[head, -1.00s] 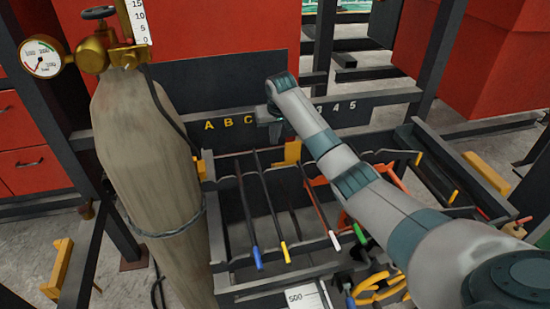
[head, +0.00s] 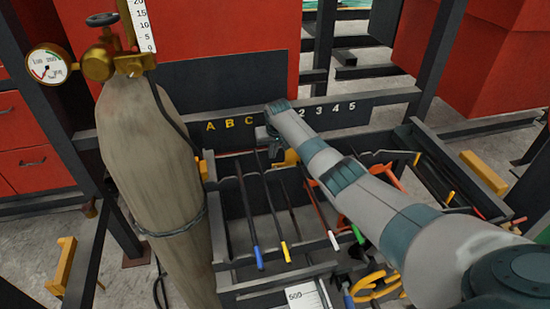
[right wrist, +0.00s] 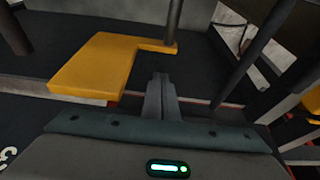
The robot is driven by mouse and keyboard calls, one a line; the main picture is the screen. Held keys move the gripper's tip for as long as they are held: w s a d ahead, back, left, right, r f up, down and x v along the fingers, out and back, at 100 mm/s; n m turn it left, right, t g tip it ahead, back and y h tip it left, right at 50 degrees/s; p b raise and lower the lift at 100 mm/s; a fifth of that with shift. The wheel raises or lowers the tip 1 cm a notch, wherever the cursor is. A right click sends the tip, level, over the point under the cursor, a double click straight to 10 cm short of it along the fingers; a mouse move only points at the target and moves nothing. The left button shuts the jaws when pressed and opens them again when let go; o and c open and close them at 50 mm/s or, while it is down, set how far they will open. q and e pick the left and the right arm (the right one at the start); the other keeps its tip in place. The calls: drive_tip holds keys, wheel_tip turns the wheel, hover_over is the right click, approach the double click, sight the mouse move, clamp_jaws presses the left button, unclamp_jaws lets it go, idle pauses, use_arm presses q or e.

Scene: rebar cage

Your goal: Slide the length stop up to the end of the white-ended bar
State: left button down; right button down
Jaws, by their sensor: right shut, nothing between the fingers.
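The white-ended bar (head: 323,220) lies in the dark rack, its white tip at the near side; its far end is hidden behind my right arm. A yellow block (head: 289,158), which looks like the length stop, sits at the rack's back edge beside my right gripper (head: 272,150). In the right wrist view a yellow L-shaped plate (right wrist: 95,68) lies just left of my right gripper (right wrist: 160,80). The fingers are shut and empty, with a small visible gap to the plate. A dark bar (right wrist: 174,22) stands at the plate's notch; which bar it is I cannot tell. My left gripper is out of view.
Blue-ended (head: 248,215) and yellow-ended (head: 275,212) bars lie left of the white-ended one. A lettered and numbered back rail (head: 285,118) runs behind the gripper. A gas cylinder (head: 155,170) stands at left. An orange-red tool (head: 352,212) lies right, under my arm.

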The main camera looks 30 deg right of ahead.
drive_tip(key=s+p, duration=0.1)
drive_tip(key=s, duration=0.1)
drive_tip(key=s+p, duration=0.1)
drive_tip(key=p, duration=0.1)
drive_tip(key=shift+s+a, duration=0.35)
drive_tip(key=shift+a, duration=0.05)
